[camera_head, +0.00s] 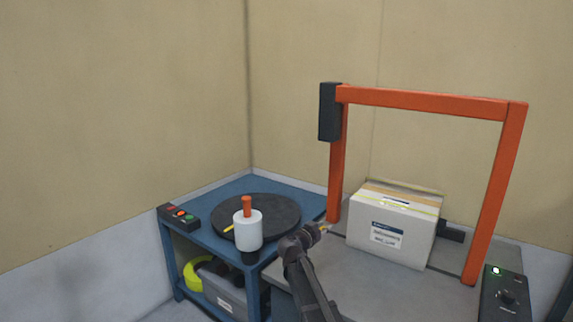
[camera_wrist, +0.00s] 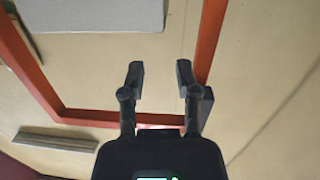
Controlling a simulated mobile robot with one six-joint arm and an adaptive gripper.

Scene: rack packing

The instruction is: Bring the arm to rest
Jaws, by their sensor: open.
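My arm reaches up from the bottom in the head view, with my gripper (camera_head: 318,230) at its end in front of the orange frame. In the wrist view my gripper (camera_wrist: 159,72) has its two dark fingers apart, with nothing between them. Behind the fingers are the tan wall and the orange frame. No held object shows in either view.
A white labelled box (camera_head: 390,230) stands on the grey surface under the orange frame (camera_head: 425,101). To the left, a blue bench (camera_head: 210,243) bears a black turntable (camera_head: 283,207) and a white cylinder with an orange top (camera_head: 248,230). A control box (camera_head: 503,295) stands right.

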